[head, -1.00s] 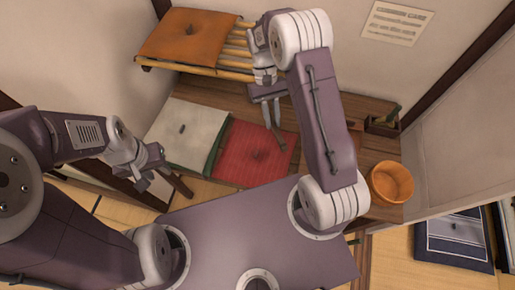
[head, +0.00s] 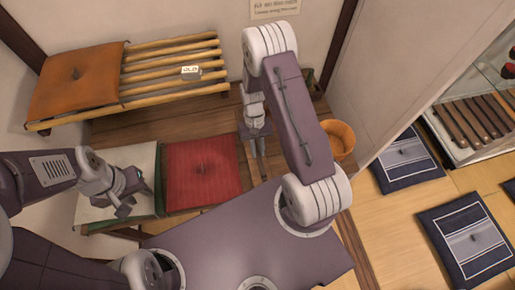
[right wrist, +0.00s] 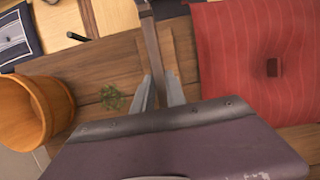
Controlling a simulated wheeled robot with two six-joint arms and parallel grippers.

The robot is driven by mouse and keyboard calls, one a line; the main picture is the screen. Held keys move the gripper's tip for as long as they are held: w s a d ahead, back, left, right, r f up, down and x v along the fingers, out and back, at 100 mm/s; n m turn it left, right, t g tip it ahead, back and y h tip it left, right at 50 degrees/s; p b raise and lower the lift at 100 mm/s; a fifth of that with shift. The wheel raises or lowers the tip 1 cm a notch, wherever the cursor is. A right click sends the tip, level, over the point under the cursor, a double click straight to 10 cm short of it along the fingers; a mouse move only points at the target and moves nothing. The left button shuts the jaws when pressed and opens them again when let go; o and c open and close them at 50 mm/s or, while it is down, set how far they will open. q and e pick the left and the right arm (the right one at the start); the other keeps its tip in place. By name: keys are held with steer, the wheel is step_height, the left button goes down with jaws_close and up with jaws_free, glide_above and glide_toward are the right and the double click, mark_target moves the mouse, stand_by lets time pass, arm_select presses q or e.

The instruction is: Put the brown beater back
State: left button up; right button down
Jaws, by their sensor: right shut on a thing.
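My right gripper (right wrist: 160,92) is shut on the brown beater (right wrist: 151,42), a narrow dark brown bar running up from between the fingers in the right wrist view. In the head view my right gripper (head: 257,146) hangs over the wooden floor, right of the red cushion; the beater is hard to make out there. My left gripper (head: 132,199) looks open and empty, over the pale cushion at the left.
A red cushion (head: 202,172) and a pale cushion (head: 140,160) lie side by side. A slatted rack (head: 170,70) holds an orange cushion (head: 78,78). An orange-brown tub (head: 340,138) stands right of my right arm. A glass case (head: 480,110) with several brown bars is at far right.

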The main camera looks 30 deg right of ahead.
mark_target(256, 142)
step_height(256, 142, down, 6)
steer(key=b, duration=0.4)
steer(key=shift+b, duration=0.3)
steer(key=shift+f+b, duration=0.3)
steer(key=shift+f, duration=0.25)
steer(key=c, duration=1.3)
jaws_free()
steer(key=v, duration=0.9)
steer(key=shift+r, duration=0.1)
steer(key=shift+a, duration=0.1)
